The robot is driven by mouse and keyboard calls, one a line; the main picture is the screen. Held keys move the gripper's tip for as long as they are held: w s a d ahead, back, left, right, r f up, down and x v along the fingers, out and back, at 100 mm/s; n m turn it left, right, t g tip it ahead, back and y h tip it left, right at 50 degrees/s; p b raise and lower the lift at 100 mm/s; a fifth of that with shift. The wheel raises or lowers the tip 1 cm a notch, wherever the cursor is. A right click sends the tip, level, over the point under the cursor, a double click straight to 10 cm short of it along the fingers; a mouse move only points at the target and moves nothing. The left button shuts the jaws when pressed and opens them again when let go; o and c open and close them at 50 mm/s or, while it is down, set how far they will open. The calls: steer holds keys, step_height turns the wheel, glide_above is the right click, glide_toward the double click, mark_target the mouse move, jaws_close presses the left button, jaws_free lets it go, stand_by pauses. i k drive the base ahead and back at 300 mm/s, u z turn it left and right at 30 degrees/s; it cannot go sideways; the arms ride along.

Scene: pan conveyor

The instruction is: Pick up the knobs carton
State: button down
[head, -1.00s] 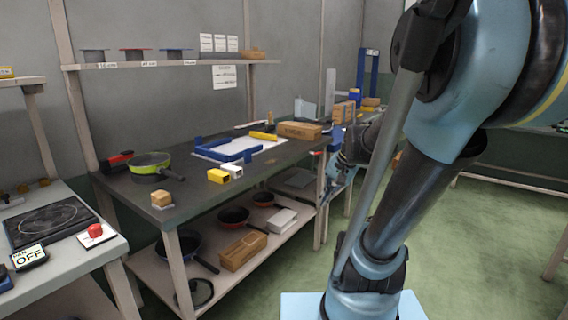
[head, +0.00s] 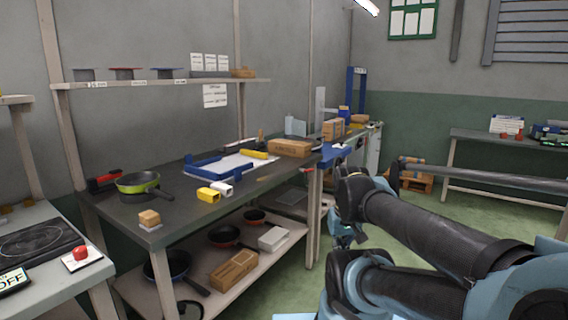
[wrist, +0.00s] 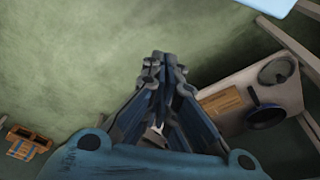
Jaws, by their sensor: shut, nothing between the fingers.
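A long brown carton (head: 290,147) lies on the far part of the dark workbench, near its right end. Marks on its front are too small to read surely, so I cannot tell if it is the knobs carton. A second brown box (head: 333,129) stands behind it to the right, and another (head: 234,268) lies on the lower shelf. My gripper (wrist: 163,62) points down over the green floor in the wrist view, its fingers together and empty. In the head view it hangs beside the bench's right end, mostly hidden by my arm, apart from all the cartons.
The workbench (head: 150,228) also holds a green pan (head: 138,183), a blue fixture (head: 205,167) and yellow and white blocks. Dark pans and a white box (head: 273,238) share the lower shelf. A bench post (head: 313,215) stands near my gripper.

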mark_target(302, 150)
steer(key=k, duration=0.65)
steer(key=z, duration=0.5)
steer(key=i, duration=2.25)
steer(key=u, duration=0.55)
